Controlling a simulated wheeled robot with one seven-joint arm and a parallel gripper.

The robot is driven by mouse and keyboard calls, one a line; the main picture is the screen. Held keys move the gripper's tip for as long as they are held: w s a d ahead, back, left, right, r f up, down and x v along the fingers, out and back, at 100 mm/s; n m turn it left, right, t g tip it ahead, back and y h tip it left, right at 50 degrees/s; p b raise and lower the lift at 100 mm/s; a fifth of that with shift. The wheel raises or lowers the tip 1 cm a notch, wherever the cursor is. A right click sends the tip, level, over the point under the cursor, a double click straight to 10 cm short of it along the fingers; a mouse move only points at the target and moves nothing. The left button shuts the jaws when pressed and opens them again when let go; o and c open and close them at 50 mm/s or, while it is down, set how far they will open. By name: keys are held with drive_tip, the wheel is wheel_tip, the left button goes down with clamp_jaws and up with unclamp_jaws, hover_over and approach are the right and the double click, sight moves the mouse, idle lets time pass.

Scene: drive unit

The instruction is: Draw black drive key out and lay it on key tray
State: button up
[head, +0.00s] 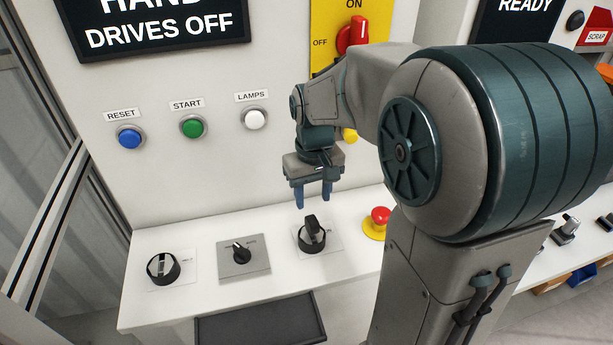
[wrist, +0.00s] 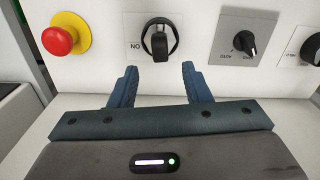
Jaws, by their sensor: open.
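The black drive key (head: 311,224) stands in a round black-rimmed switch on the white sloping panel. In the wrist view the key (wrist: 160,43) shows centred ahead of my fingers, beside a label that reads as ON upside down. My gripper (head: 313,198) is open and empty, fingers pointing down, just above the key. In the wrist view my gripper (wrist: 159,70) has its two blue fingertips to either side of the key's line, apart from it. A dark flat tray (head: 262,322), apparently the key tray, lies at the panel's front edge and looks empty.
A grey-plated selector knob (head: 239,252) and another round switch (head: 163,267) sit left of the key. A red mushroom button (head: 380,216) on a yellow base stands to its right. My arm hides the panel further right.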

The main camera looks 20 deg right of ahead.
sight(312, 219)
drive_tip(key=shift+w+f, duration=0.15)
drive_tip(key=shift+f, duration=0.2)
wheel_tip(312, 219, down, 9)
drive_tip(key=b, duration=0.7)
drive_tip(key=shift+f+b, duration=0.2)
drive_tip(key=shift+b, duration=0.2)
drive_tip(key=shift+r, duration=0.1)
clamp_jaws()
